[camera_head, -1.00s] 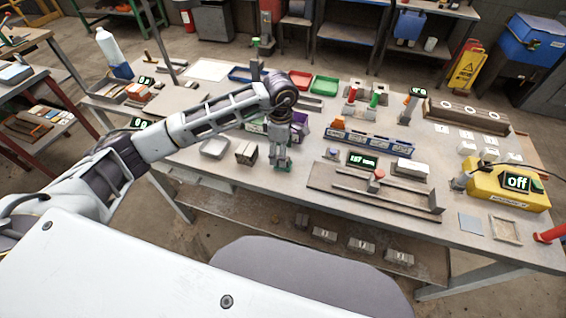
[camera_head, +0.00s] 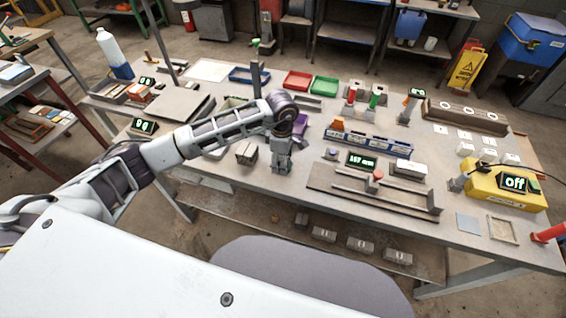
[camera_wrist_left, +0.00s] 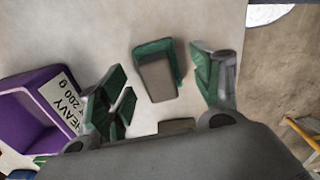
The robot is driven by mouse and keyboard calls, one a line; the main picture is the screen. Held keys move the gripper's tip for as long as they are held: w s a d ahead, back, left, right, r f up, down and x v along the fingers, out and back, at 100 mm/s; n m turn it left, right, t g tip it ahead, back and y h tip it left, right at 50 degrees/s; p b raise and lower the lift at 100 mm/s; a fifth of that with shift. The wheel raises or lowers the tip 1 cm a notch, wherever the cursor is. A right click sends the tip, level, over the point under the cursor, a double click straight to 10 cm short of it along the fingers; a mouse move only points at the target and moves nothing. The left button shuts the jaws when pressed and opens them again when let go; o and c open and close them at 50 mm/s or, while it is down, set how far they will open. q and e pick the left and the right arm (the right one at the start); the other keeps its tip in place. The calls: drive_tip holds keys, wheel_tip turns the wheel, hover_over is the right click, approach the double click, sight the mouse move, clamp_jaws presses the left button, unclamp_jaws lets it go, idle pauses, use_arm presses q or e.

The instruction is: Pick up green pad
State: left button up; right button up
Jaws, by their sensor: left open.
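A green pad (camera_wrist_left: 177,60) lies on the pale tabletop in the left wrist view. A grey-brown face covers most of it, with green showing along its far and right edges; I cannot tell whether that face is a separate piece on top. My left gripper (camera_wrist_left: 163,80) is open, its two green-lined fingers on either side of the pad with gaps showing. In the head view, my left gripper (camera_head: 281,170) points down near the table's front edge and hides the pad. My right gripper is in neither view.
A purple bin (camera_wrist_left: 35,112) labelled HEAVY stands left of the fingers. A long grey fixture (camera_head: 370,190) and a display (camera_head: 361,161) lie to the right. The table edge is close.

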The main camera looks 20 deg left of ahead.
use_arm(q)
drive_tip(key=shift+f, duration=0.55)
drive_tip(key=c, duration=1.1)
